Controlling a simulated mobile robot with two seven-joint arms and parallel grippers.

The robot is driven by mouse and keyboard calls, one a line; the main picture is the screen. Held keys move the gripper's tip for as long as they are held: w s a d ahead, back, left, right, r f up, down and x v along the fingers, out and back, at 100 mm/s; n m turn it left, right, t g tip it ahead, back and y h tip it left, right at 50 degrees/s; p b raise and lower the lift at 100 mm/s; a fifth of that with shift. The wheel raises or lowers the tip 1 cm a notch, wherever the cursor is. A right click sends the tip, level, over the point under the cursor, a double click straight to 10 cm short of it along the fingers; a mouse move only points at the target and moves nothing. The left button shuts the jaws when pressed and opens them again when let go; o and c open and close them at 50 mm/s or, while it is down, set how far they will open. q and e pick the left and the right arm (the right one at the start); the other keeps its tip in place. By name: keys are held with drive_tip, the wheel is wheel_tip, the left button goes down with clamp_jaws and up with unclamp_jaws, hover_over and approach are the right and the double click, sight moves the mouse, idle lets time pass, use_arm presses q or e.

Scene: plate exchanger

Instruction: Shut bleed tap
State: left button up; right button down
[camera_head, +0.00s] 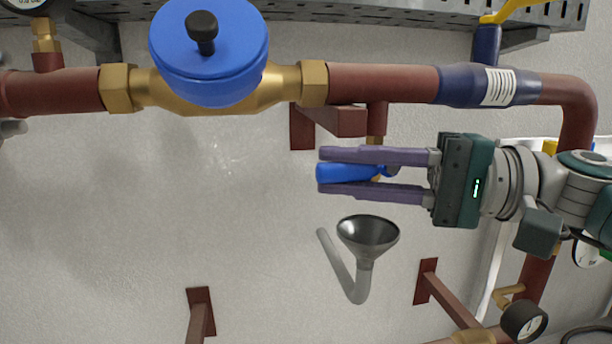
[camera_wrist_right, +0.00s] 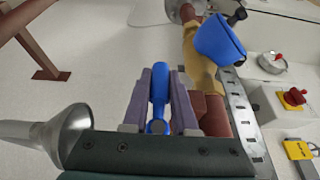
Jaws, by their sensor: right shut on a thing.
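The bleed tap's blue lever (camera_head: 345,173) sits below the red-brown pipe, under a short brass and red branch (camera_head: 376,125). My right gripper (camera_head: 322,172) comes in from the right with its two purple fingers above and below the lever, shut on it. In the head view the lever points left, roughly level. The right wrist view shows the blue lever (camera_wrist_right: 160,90) between the purple fingers (camera_wrist_right: 160,78). The tap's body is mostly hidden behind the fingers. My left gripper is not in view.
A grey funnel (camera_head: 368,235) with a bent drain tube stands just below the gripper. A large blue-capped brass valve (camera_head: 210,50) is on the pipe at upper left. Red wall brackets (camera_head: 428,282) and a gauge (camera_head: 524,320) are lower down.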

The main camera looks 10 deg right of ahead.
drive_tip(key=c, duration=0.7)
unclamp_jaws()
drive_tip(key=v, duration=1)
drive_tip(key=shift+b, duration=0.35)
